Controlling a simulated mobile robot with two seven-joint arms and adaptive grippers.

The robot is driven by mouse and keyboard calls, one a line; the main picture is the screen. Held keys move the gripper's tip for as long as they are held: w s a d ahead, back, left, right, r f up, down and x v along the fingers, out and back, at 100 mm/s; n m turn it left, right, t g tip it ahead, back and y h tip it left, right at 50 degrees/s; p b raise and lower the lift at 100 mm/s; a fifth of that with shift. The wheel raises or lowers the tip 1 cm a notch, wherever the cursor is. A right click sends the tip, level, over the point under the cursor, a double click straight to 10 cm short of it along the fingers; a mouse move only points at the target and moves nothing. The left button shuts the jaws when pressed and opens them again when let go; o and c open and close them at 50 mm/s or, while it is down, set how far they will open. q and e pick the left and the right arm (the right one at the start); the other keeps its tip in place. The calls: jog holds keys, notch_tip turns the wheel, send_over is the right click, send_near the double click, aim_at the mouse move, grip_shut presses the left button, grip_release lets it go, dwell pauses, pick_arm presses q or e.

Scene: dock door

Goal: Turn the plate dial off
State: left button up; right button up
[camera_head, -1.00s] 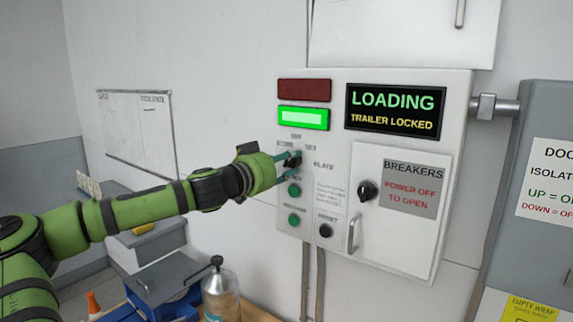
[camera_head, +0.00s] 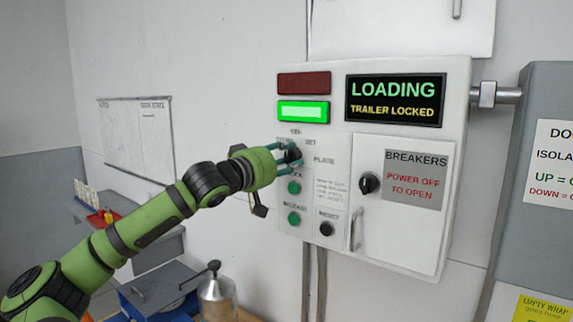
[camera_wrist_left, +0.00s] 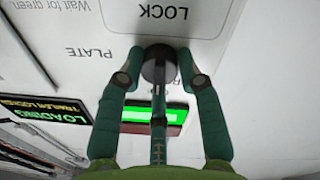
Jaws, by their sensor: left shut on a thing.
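The plate dial (camera_head: 293,156) is a dark round knob beside the word PLATE on the white control box (camera_head: 337,247). My left gripper (camera_head: 289,152) is shut on it, with its green fingers at the panel face. In the left wrist view, the dial (camera_wrist_left: 157,66) sits between the two fingertips (camera_wrist_left: 159,60). The fingers partly hide the dial and its labels in the head view, so I cannot read its setting. The display (camera_head: 394,101) reads LOADING, TRAILER LOCKED. My right gripper is out of view.
Green buttons (camera_head: 294,188) and a dark reset knob (camera_head: 326,229) lie below the dial. The green lamp (camera_head: 303,112) is lit; the red lamp (camera_head: 303,83) is dark. A breaker knob (camera_head: 369,184) sits to the right. A metal canister (camera_head: 217,299) stands below my arm.

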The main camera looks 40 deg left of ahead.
pick_arm(q)
jog(key=shift+s+a+r+n, duration=0.1)
jog(key=shift+r+n, duration=0.3)
jog(key=shift+r, duration=0.05)
jog(key=o, duration=1.1)
jog(key=shift+o, duration=0.2)
jog(key=shift+f, duration=0.2)
jog(key=shift+s+d, duration=0.2)
jog(key=shift+s, duration=0.1)
jog(key=s, duration=1.1)
jog(key=shift+s+d+f, duration=0.15)
jog(key=shift+d+f, duration=0.05)
jog(key=shift+f, duration=0.15)
